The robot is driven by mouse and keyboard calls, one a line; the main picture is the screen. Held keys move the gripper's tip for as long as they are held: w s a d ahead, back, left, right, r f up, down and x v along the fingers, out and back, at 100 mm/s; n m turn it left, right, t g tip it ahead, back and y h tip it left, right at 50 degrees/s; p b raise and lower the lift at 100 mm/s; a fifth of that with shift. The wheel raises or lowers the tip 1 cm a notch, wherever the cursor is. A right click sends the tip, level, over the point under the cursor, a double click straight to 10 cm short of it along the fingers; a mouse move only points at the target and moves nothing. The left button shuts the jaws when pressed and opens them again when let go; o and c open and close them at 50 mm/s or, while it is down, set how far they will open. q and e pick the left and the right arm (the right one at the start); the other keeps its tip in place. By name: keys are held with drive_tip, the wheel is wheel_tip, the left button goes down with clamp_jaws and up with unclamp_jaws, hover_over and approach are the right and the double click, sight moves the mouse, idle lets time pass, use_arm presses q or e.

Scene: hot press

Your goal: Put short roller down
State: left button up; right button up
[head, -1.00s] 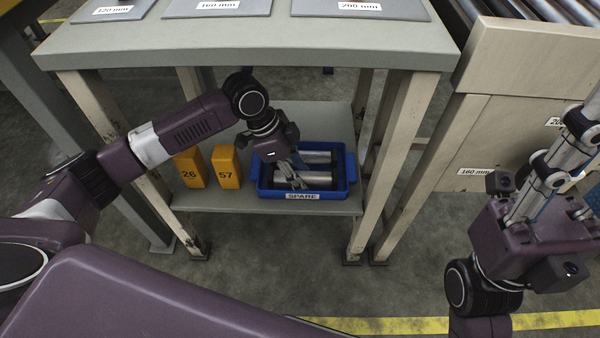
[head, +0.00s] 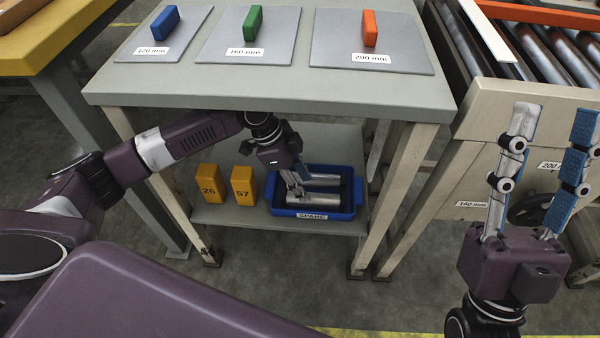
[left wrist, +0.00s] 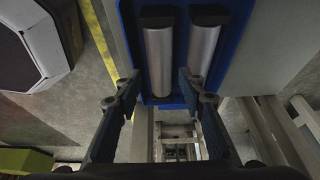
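Two grey metal rollers with black ends lie side by side in the blue SPARE bin (head: 353,207) on the lower shelf. The near roller (head: 313,200) and the far roller (head: 322,180) show in the head view; I cannot tell which is shorter. The left wrist view shows a left roller (left wrist: 158,62) and a right roller (left wrist: 204,50). My left gripper (head: 296,184) is low over the bin's left part. Its fingers (left wrist: 158,82) are spread, with gaps either side of the left roller's end. My right gripper (head: 555,114) is open and empty, at right.
Yellow blocks 26 (head: 209,185) and 57 (head: 243,187) stand left of the bin. The tabletop (head: 270,93) overhangs the shelf, and table legs (head: 400,185) flank it. Blue, green and orange blocks stand on plates above. A roller conveyor (head: 545,50) is at right.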

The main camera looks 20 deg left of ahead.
use_arm(q)
drive_tip(key=shift+s+a+r+p, duration=0.1)
drive_tip(key=shift+a+r+p, duration=0.15)
drive_tip(key=shift+r+p, duration=0.5)
use_arm(e)
drive_tip(key=w+a+f+g+h, duration=0.1)
drive_tip(key=w+f+g+h, duration=0.1)
drive_tip(key=w+f+g, duration=0.3)
wheel_tip(320, 180, down, 2)
drive_tip(key=shift+w, duration=1.15)
